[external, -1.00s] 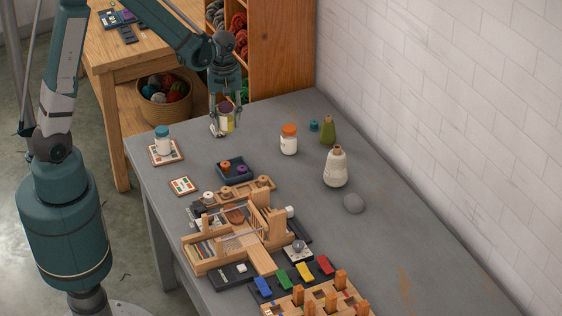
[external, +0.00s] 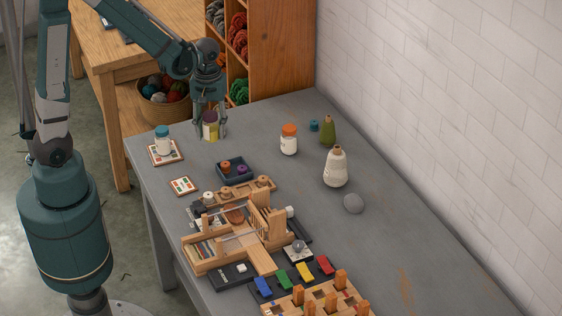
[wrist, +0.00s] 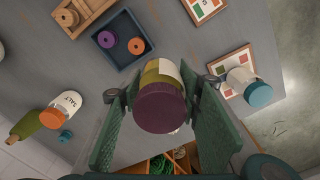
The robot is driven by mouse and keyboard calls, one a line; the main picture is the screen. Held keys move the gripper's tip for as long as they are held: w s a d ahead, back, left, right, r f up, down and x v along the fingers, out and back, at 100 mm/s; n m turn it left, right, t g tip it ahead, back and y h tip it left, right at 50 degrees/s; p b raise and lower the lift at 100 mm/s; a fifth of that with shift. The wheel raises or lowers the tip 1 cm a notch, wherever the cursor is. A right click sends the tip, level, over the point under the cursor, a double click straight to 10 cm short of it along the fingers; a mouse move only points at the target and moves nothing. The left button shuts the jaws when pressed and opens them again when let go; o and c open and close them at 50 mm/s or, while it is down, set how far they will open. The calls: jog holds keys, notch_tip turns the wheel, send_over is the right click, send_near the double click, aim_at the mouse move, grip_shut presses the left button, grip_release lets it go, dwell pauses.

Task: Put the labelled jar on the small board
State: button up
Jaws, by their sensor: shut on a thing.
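My gripper (external: 210,134) is shut on a jar with a dark purple lid (external: 210,127), at the far left end of the grey table. In the wrist view the jar (wrist: 163,72) shows an olive body with a white label, between the two green fingers. I cannot tell whether its base touches the table. A small board with coloured squares (external: 183,186) lies bare nearer the front. A similar board (external: 178,158) carries a white jar with a blue lid (external: 163,141).
A dark tray (external: 235,177) with an orange and a purple spool lies in front of my gripper. Wooden racks fill the front.

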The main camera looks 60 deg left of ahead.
jog(key=s+d+m+b, duration=0.1)
jog(key=s+d+m, duration=0.1)
jog(key=s, duration=0.4)
jog(key=s+d+m+b, duration=0.1)
jog(key=s+d+m, duration=0.2)
jog(key=s, duration=0.4)
jog(key=shift+s+d+f+m, duration=0.15)
jog(key=shift+d+f+m, duration=0.1)
jog(key=shift+d+m, duration=0.15)
jog(key=b, duration=0.2)
send_over(183, 185)
jog(key=shift+f, duration=2.9)
jog(key=shift+f, duration=0.15)
jog(key=shift+f+b, duration=0.75)
jog(key=shift+f, duration=1.2)
jog(key=shift+f, duration=0.15)
jog(key=o, duration=1)
